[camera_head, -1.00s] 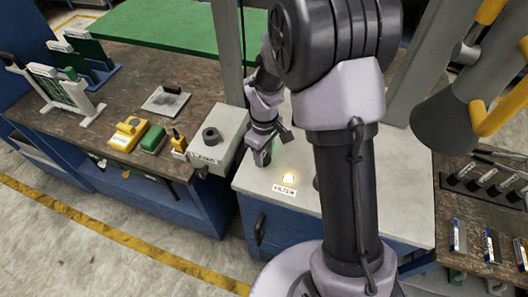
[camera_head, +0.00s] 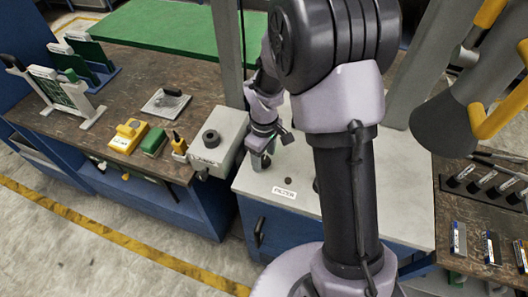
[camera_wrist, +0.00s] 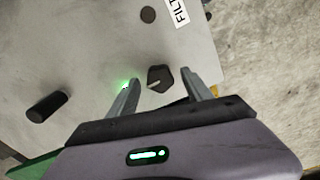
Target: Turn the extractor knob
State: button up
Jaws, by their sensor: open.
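A dark faceted knob (camera_wrist: 160,77) with a pale pointer line stands on the light grey cabinet top in the wrist view. No label naming it as the extractor knob shows. My gripper (camera_wrist: 160,92) is open, with one finger on each side of the knob. In the head view my gripper (camera_head: 262,162) is low over the left part of the cabinet top (camera_head: 330,215), and the knob cannot be made out there. A green glow (camera_wrist: 125,86) shows beside the left finger.
A dark upright cylinder (camera_wrist: 47,106) stands left of my gripper in the wrist view. A dark, unlit lamp (camera_head: 288,181) is beside the FILTER label (camera_head: 284,192). A grey box (camera_head: 218,142) with a round dark button stands close left of my gripper. Wooden benches flank the cabinet.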

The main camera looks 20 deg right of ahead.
aim_at(264, 159)
notch_tip(264, 159, up, 17)
jog(key=p, duration=0.4)
jog(key=shift+r+p, duration=0.2)
jog(key=shift+p, duration=0.15)
